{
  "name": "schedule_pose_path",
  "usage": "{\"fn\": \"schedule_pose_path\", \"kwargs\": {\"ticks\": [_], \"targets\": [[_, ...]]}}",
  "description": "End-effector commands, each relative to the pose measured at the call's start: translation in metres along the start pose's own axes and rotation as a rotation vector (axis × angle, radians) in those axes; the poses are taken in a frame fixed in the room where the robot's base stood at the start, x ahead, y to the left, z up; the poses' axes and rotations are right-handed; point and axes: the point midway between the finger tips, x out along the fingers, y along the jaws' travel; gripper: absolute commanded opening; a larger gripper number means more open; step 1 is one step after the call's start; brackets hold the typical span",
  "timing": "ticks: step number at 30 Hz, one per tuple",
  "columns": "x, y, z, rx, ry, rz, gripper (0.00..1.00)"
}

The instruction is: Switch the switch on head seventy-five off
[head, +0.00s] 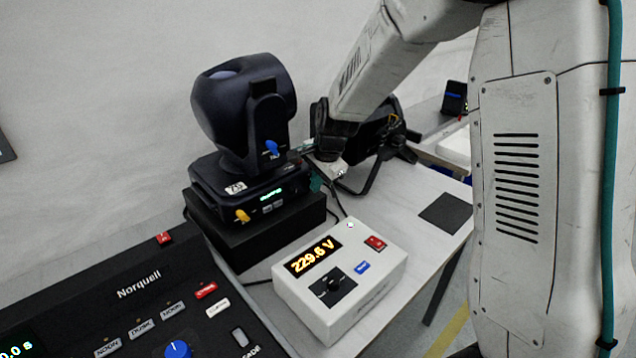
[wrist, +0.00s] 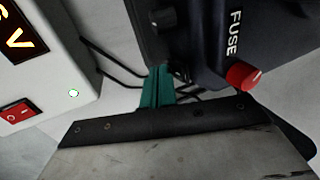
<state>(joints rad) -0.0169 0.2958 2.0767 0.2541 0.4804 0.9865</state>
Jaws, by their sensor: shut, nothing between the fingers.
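The dark moving head (head: 245,110) stands on a black block (head: 255,240), its base display lit green. The wrist view shows the dark base side (wrist: 215,40) close up, with FUSE lettering, a red fuse cap (wrist: 242,77) and black knob-like parts (wrist: 165,18). My gripper (wrist: 157,88) is shut and empty, its teal fingertips beside the base's connector side; they also show in the head view (head: 316,182).
A black Norquell console (head: 130,300) is at the lower left. Cables (wrist: 110,62) run by my fingers. A black fixture with a bracket (head: 375,180) is partly behind my arm.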

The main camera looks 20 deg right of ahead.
Motion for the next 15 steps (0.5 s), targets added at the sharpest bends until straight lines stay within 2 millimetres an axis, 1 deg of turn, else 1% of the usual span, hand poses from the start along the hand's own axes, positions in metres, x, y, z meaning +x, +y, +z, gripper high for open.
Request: {"fn": "schedule_pose_path", "kwargs": {"ticks": [1,8,15], "targets": [[0.0044,-0.0026,0.0002,-0.001,-0.001,0.002,0.00],[0.0033,-0.0022,0.0001,0.000,0.000,0.001,0.00],[-0.0035,-0.0047,0.0001,-0.001,0.000,-0.001,0.00]]}}
